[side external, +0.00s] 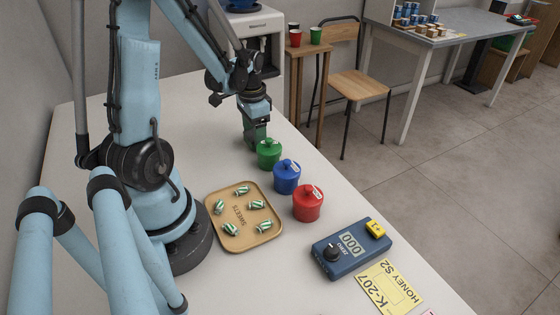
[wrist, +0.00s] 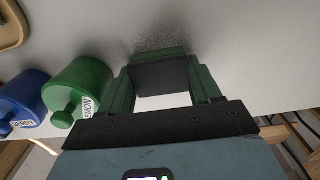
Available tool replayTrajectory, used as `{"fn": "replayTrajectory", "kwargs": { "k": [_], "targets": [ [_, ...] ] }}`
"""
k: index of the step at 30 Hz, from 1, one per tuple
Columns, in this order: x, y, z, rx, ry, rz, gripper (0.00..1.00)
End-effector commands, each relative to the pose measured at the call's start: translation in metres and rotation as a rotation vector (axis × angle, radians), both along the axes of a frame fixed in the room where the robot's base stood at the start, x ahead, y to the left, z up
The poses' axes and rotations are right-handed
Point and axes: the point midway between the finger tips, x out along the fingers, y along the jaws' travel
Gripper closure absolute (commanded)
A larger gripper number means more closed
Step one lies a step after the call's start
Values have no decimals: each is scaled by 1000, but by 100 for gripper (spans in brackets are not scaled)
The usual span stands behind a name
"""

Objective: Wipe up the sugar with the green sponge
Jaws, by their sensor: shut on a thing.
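My gripper (side external: 255,122) points down at the counter behind the green jar, in the side view. In the wrist view its two fingers (wrist: 162,82) are shut on the green sponge (wrist: 157,58), which spans the gap between their tips. The sponge's near face looks dark. The sponge also shows as a green block below the gripper in the side view (side external: 256,135). A grainy pale patch of sugar (wrist: 172,40) lies on the counter just beyond the sponge in the wrist view. I cannot tell whether the sponge touches the counter. The sugar is not discernible in the side view.
The green (side external: 269,154), blue (side external: 287,177) and red (side external: 308,203) lidded jars stand in a row, the green one close beside my gripper. The counter edge (wrist: 282,128) is close.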

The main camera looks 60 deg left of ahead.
Motion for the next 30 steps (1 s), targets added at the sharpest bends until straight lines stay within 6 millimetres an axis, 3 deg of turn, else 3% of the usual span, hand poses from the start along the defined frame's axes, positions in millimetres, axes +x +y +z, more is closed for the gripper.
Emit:
{"fn": "replayTrajectory", "kwargs": {
  "k": [15, 30],
  "targets": [
    [-48, 0, 1, 0, 1, 2, 66],
    [1, 0, 0, 0, 0, -2, 66]
  ]
}}
